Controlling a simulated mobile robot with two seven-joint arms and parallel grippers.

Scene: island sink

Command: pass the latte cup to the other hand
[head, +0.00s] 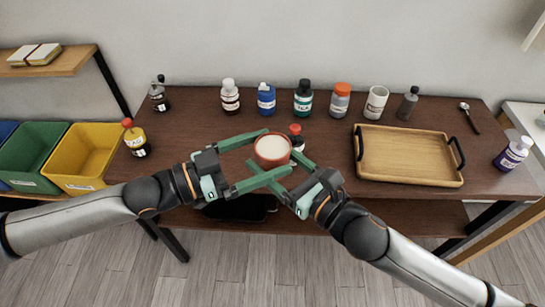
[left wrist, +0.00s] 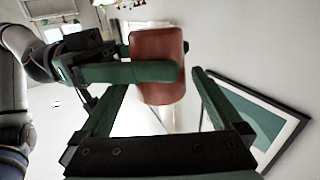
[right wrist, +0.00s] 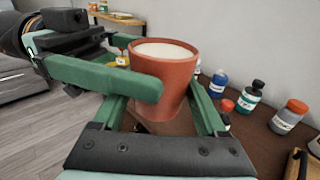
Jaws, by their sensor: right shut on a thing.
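The latte cup (head: 272,150) is a reddish-brown cup with a pale drink inside. It is upright, held above the table's front part. My right gripper (head: 281,165) is shut on it; the right wrist view shows the cup (right wrist: 165,85) between its two fingers. My left gripper (head: 279,150) is open, with one finger on the far side of the cup and one on the near side. In the left wrist view the cup (left wrist: 158,70) lies between and beyond the spread left fingers, with a gap visible. A right finger crosses in front of it there.
A red-capped bottle (head: 297,140) stands behind the cup. A wooden tray (head: 410,183) lies at the right. Bins stand at the left.

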